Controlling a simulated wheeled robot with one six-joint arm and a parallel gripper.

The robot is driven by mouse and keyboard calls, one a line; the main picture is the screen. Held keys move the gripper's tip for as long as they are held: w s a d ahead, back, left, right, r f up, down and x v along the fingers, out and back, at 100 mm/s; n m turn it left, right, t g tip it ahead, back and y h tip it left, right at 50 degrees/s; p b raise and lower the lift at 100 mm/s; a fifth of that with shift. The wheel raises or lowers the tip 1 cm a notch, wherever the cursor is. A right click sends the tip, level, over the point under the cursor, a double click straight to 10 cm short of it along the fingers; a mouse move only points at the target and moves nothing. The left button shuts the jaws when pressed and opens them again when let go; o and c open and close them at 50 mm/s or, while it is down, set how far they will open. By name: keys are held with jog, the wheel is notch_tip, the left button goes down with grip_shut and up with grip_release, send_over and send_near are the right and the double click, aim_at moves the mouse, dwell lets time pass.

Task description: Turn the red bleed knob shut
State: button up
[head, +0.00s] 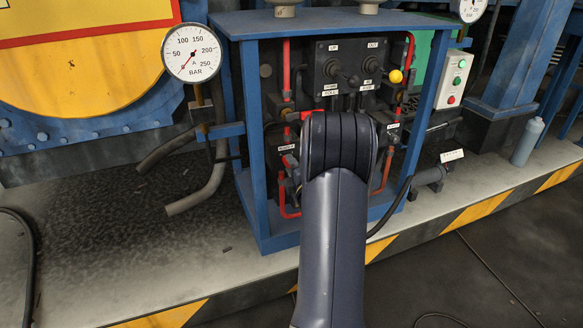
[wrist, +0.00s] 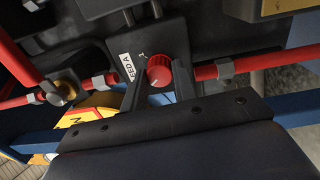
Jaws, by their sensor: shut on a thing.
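The red bleed knob (wrist: 159,70) shows in the wrist view, round and ribbed with a small white mark, on a dark block. A white label (wrist: 125,68) partly reading "EED A" is beside it. My gripper (wrist: 160,84) has its dark fingers on either side of the knob and is shut on it. In the head view my arm covers the gripper and the knob, so neither can be made out there.
A blue frame (head: 245,110) surrounds the valve panel (head: 350,62) with levers and a yellow ball knob (head: 395,76). Red pipes (wrist: 20,66) run close by the gripper. A pressure gauge (head: 191,52) stands at left, a push-button box (head: 454,78) at right.

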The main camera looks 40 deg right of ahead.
jog(key=shift+n, duration=0.9)
jog(key=o, duration=1)
jog(key=shift+c, duration=0.2)
jog(key=p+v, duration=0.2)
jog(key=v, duration=0.8)
jog(key=shift+s, duration=0.4)
jog(key=shift+f, duration=0.2)
